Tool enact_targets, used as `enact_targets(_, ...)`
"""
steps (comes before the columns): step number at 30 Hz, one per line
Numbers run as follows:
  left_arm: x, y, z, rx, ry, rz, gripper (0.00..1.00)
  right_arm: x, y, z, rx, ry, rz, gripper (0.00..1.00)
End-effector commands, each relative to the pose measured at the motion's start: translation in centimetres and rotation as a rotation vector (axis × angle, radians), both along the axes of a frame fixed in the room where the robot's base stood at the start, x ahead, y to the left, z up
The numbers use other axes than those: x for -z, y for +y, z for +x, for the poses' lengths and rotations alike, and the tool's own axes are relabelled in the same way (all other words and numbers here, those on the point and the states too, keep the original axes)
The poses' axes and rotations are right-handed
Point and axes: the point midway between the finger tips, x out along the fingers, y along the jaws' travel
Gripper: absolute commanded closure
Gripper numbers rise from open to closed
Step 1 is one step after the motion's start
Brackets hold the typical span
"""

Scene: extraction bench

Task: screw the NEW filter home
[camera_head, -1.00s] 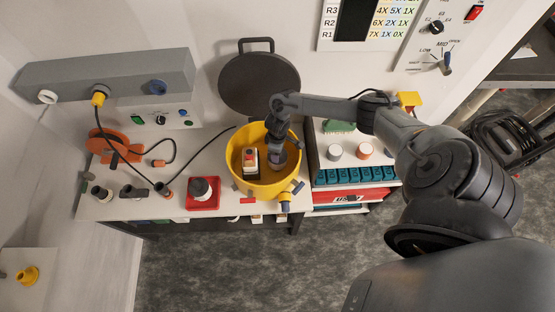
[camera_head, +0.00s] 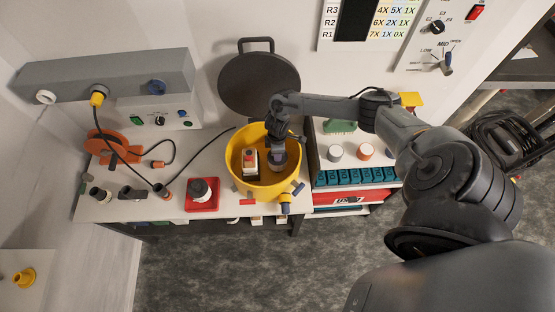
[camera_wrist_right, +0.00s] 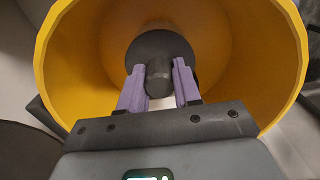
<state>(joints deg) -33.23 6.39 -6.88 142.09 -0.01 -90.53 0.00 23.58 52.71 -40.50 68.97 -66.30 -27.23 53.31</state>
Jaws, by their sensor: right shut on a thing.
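My right gripper (camera_head: 278,158) reaches down into the yellow tub (camera_head: 239,178) on the bench. In the right wrist view its purple fingers (camera_wrist_right: 159,82) are shut on the stub of a dark round part (camera_wrist_right: 160,47) inside the tub. No label shows on this part, so I cannot tell whether it is the NEW filter. How it is seated below is hidden. A pale block with a red top (camera_head: 250,160) stands in the tub, left of the gripper. My left gripper is not in view.
A round dark lid (camera_head: 259,84) leans behind the tub. A red tray (camera_head: 203,207) with a dark-topped piece is to the left. A white-topped pot (camera_head: 335,152) and an orange-topped pot (camera_head: 365,151) stand on the right shelf, above teal blocks (camera_head: 345,178).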

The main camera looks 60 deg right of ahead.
Motion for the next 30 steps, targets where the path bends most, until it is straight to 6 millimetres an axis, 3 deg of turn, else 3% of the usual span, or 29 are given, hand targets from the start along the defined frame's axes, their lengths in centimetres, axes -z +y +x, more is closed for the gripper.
enact_targets(5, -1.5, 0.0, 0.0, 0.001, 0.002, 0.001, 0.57, -0.5, 0.1, 0.0, 0.080, 0.001, 0.002, 1.00)
enact_targets(11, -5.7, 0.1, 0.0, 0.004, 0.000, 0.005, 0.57, -0.9, 0.2, -0.2, 0.380, 0.005, 0.002, 1.00)
enact_targets(21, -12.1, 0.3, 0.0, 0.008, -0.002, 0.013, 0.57, -0.7, 0.4, -0.2, 1.109, 0.009, 0.003, 1.00)
enact_targets(30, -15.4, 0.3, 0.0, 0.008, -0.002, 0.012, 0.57, -0.2, 0.4, -0.2, 1.840, 0.011, 0.002, 1.00)
